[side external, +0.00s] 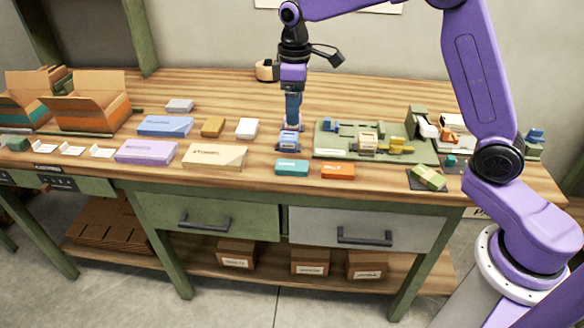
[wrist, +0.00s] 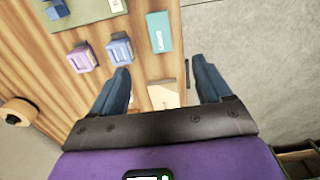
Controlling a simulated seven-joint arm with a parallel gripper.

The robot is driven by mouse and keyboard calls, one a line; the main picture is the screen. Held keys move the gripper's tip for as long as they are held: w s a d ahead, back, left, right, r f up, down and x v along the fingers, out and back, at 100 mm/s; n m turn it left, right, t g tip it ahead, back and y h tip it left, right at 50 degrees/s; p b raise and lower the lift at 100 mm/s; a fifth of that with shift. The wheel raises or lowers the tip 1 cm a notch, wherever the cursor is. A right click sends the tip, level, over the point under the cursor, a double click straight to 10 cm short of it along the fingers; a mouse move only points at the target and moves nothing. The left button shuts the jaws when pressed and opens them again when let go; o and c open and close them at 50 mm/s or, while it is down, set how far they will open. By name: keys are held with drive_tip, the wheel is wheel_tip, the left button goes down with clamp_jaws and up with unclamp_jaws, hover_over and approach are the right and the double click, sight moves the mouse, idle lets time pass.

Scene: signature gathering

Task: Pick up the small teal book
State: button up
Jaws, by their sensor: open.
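The small teal book (side external: 292,168) lies flat near the front edge of the bench in the side view, left of an orange box. In the wrist view the teal book (wrist: 159,32) is at the top centre, beyond my fingertips. My gripper (side external: 292,118) points down over the bench, behind the book and apart from it. In the wrist view my gripper (wrist: 160,72) has its two blue fingers spread, with nothing held between them. A small blue stamp-like block (side external: 289,141) sits just below the gripper, behind the book.
An orange box (side external: 338,170) lies right of the book, a cream box (side external: 214,156) left of it. A green board (side external: 330,152) with several small parts is behind right. A purple block (wrist: 82,57) and the blue block (wrist: 119,49) stand close together in the wrist view.

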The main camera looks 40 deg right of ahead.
sight(294, 165)
wheel_tip(294, 165, down, 17)
drive_tip(key=shift+f, duration=0.15)
drive_tip(key=c, duration=1.1)
